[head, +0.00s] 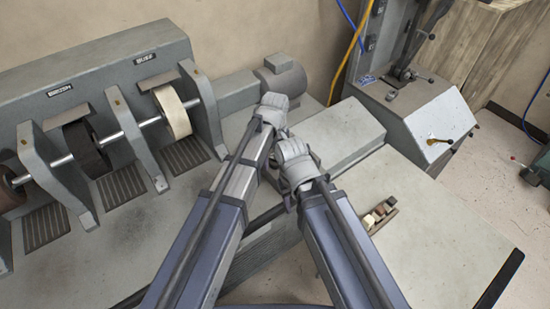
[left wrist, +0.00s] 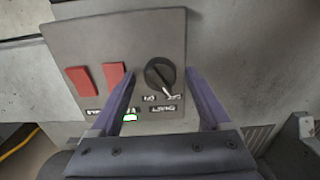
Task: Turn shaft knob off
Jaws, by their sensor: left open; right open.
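In the left wrist view a round black shaft knob (left wrist: 159,73) sits on a grey control panel (left wrist: 135,40). Its white pointer line aims down and slightly right, between two small labels that are hard to read. My left gripper (left wrist: 161,77) is open, its two fingers on either side of the knob with gaps visible. In the head view my left gripper (head: 272,106) is beside the grinding machine's right end, its fingers hidden. My right gripper (head: 296,165) is just below and right of it, over the machine; its fingers are not clear. The knob is hidden in the head view.
Grinding wheels (head: 172,112) on a shaft stand at left, a motor (head: 284,75) behind my grippers. A grey machine (head: 425,115) and a workbench (head: 450,220) are at right.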

